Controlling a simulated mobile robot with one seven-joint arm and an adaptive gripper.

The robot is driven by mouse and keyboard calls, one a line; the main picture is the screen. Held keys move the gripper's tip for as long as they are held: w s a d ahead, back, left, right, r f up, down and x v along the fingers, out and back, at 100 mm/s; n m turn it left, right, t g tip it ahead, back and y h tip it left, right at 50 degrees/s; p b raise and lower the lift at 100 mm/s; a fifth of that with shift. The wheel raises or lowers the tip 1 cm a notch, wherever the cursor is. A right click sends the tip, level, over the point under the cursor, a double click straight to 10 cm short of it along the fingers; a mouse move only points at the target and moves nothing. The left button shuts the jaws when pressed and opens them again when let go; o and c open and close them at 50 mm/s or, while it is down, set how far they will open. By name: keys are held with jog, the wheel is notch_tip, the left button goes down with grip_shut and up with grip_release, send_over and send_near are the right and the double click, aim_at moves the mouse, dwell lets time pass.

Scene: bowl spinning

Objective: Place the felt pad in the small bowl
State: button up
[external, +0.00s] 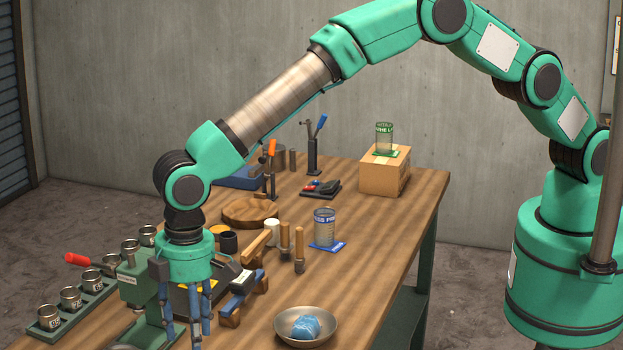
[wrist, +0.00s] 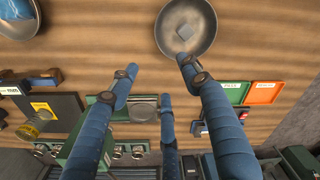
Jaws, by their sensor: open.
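A small grey square, which looks like the felt pad (wrist: 184,32), appears inside a round metal bowl (wrist: 201,14) at the top of the wrist view. It seems to lie on the bowl's inner surface. My gripper (wrist: 157,72) is open, with its blue fingers spread and nothing between them. The right fingertip shows just below the pad in the picture; I cannot tell the gap between them. In the external view my gripper (external: 190,333) points down at the table's near left. I cannot make out the pad there.
Another metal bowl (external: 331,327) holding a blue cloth (external: 305,326) stands at the table's front. A green press (external: 135,285) and a rack of tins (external: 70,303) crowd the left. Green (wrist: 236,90) and orange (wrist: 265,92) labelled trays lie right of the pad's bowl in the wrist view.

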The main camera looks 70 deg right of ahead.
jog(key=d+r+m+t+y+b, duration=0.1)
jog(key=d+r+m+b, duration=0.1)
jog(key=d+r, duration=1.1)
jog(key=d+r+m+t+b, duration=0.1)
jog(key=d+r+b, duration=0.1)
jog(key=d+r, duration=1.1)
jog(key=s+d+r+m+b, duration=0.1)
jog(key=s+d, duration=0.3)
jog(key=d, duration=0.3)
jog(key=s+d+r+t+b, duration=0.1)
jog(key=s+d, duration=0.2)
jog(key=d, duration=0.4)
jog(key=s+d+r+m+b, duration=0.1)
jog(key=s+d, duration=0.3)
jog(key=d, duration=0.2)
jog(key=s+d+f+m+t+b, duration=0.1)
jog(key=s+d+f+b, duration=0.1)
jog(key=s+d, duration=0.7)
jog(key=s+d+f+m+t+h+b, duration=0.1)
jog(key=s+d+f+m+b, duration=0.1)
jog(key=s+d, duration=0.6)
jog(key=s+f+b, duration=0.1)
jog(key=s+f, duration=0.1)
jog(key=s, duration=0.5)
jog(key=shift+d+f+m, duration=0.25)
jog(key=shift+d+m, duration=0.05)
jog(key=shift+d, duration=0.1)
